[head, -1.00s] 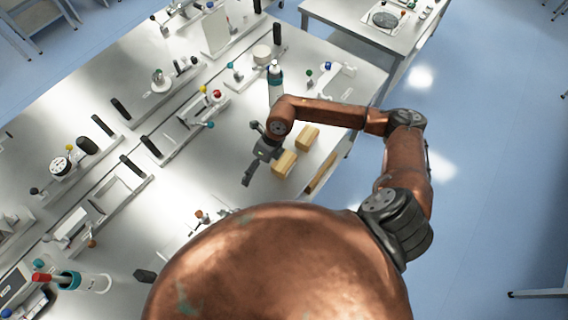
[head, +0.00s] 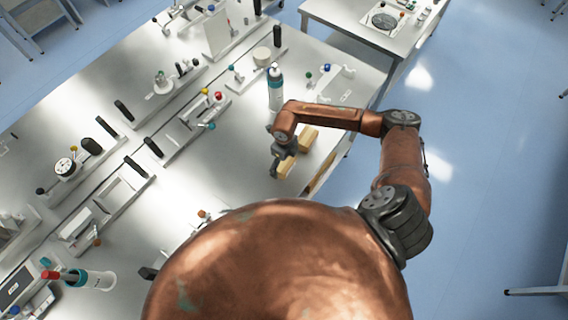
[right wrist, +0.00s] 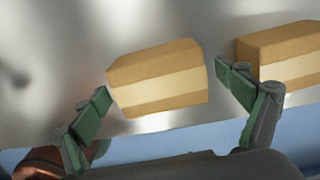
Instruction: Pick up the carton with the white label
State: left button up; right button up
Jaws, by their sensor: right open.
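Two tan cartons lie near the right edge of the white table in the head view: a nearer one (head: 286,167) and a farther one (head: 309,136). My right gripper (head: 279,162) is at the nearer carton and partly hides it. In the right wrist view my open right gripper (right wrist: 164,86) has the nearer carton (right wrist: 158,80) between its green-padded fingers, seemingly not squeezed. The farther carton (right wrist: 285,52) is just outside the right finger. Both cartons show a pale band on the side facing the camera; I cannot read any label. My left gripper is not in view.
A white bottle with a teal band (head: 275,92) stands behind the cartons. A tan strip-like object (head: 322,174) is by the table's right edge, with blue floor beyond. Fixtures with black handles and coloured knobs (head: 205,108) fill the table to the left.

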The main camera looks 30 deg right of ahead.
jog(key=c, duration=1.3)
jog(key=shift+r, duration=0.1)
